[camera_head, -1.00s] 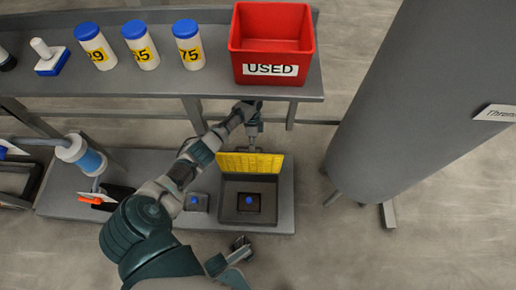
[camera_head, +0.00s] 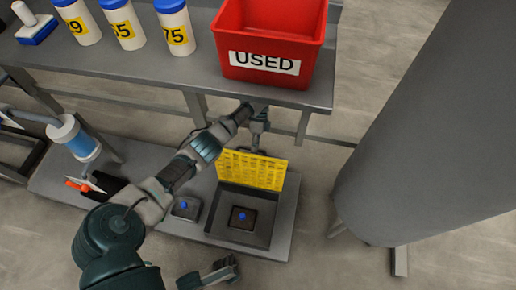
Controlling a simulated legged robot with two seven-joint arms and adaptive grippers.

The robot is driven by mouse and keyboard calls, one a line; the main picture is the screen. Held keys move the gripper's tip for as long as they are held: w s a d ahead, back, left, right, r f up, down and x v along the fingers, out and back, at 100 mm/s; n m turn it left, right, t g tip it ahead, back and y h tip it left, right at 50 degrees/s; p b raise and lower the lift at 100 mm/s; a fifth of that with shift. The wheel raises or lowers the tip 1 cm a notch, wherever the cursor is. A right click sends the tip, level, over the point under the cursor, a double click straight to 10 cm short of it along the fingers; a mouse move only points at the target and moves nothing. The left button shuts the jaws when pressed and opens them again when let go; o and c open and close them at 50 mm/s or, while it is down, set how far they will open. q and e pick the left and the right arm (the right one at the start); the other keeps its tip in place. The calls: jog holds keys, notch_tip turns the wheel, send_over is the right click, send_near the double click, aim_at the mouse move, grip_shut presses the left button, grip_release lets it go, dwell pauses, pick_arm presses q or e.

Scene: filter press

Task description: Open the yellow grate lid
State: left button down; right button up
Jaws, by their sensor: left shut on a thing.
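The yellow grate lid (camera_head: 252,170) stands raised, close to upright, at the back edge of a grey square box (camera_head: 226,228). The box is open at the top, and a dark block with a blue knob (camera_head: 241,216) shows inside it. My left gripper (camera_head: 258,148) is at the lid's top edge, on its far side, and is shut on the lid. Its fingertips are partly hidden by the lid. A part of my other arm (camera_head: 222,271) shows low in the picture, in front of the box; its fingers are not clear.
A red bin marked USED (camera_head: 265,63) and several white bottles with blue caps stand on the grey shelf (camera_head: 200,75) above. A large grey cylinder (camera_head: 430,140) stands at the right. A smaller piece with a blue knob (camera_head: 186,208) sits left of the box.

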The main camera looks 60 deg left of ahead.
pick_arm(q)
jog(key=shift+s+f, duration=0.25)
jog(key=shift+f, duration=0.15)
jog(key=c, duration=1.2)
grip_release()
jog(key=shift+o, duration=0.3)
jog(key=shift+w+a, duration=0.1)
notch_tip(320, 180, up, 10)
jog(key=shift+w+a, duration=0.1)
